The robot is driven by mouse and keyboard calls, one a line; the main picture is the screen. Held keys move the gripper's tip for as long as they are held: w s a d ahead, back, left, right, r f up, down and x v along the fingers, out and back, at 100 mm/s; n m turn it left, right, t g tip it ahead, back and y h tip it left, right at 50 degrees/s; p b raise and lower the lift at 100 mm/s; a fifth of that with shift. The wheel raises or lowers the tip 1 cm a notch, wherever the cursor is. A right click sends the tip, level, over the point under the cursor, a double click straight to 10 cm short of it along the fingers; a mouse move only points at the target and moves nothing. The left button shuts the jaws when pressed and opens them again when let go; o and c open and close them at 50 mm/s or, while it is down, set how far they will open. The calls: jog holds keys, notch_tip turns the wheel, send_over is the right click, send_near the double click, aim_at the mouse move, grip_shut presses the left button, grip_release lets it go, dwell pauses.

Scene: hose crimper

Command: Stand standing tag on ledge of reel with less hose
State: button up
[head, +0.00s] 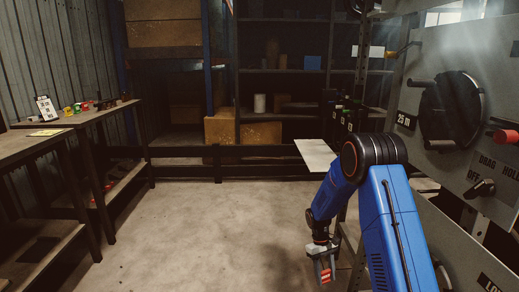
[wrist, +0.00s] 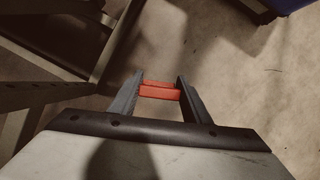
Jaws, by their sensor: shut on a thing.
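My gripper (head: 324,272) hangs low over the floor at the end of my arm. It is shut on a red tag (wrist: 160,91), a small red-orange piece with a line across it, held between the two grey fingers in the wrist view. The tag also shows as red and white in the head view (head: 326,274). A round black disc with handles (head: 450,110) is mounted on the grey panel at right; I cannot tell whether it is a reel. No hose or reel ledge can be made out clearly.
The grey panel (head: 425,75) with "25" and "DRAG HOLD OFF" markings stands close at right. A pale flat plate (head: 316,155) sits behind my arm. A bench at left (head: 85,117) holds a white card (head: 46,108) and small coloured items. The middle floor is clear.

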notch_tip(320, 180, down, 7)
jog(key=w+d+m+y, duration=0.1)
jog(key=w+m, duration=0.1)
jog(key=m, duration=0.2)
jog(key=shift+d+y, duration=0.25)
jog(key=shift+y, duration=0.05)
